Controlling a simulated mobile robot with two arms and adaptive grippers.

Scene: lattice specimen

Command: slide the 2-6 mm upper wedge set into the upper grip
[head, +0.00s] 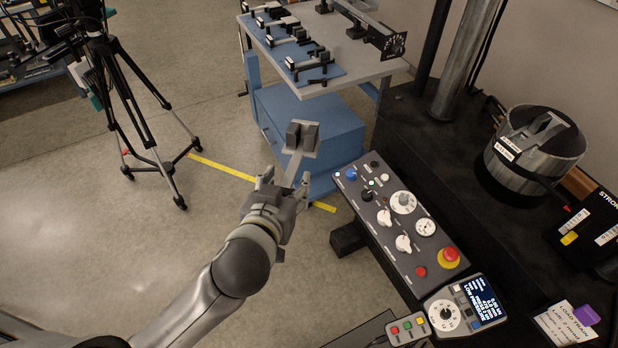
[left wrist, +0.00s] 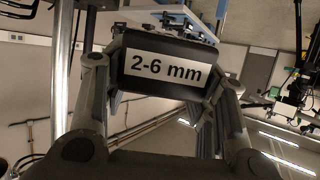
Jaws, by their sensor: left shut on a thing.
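The 2-6 mm wedge set (head: 302,139) is a pair of dark blocks on a light plate with a handle. My left gripper (head: 285,184) is shut on its handle and holds it up in the air, left of the control panel. In the left wrist view the black block with the white "2-6 mm" label (left wrist: 163,70) sits between the two fingers. I cannot identify the upper grip for certain in either view. My right gripper is not in view.
A control panel (head: 401,226) with knobs and a red stop button stands right of the wedge set. Behind it are a black machine base, a column (head: 468,55) and a grey cylinder (head: 533,160). A cart (head: 375,68) holds other wedge sets. A tripod (head: 130,100) stands left; floor between is clear.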

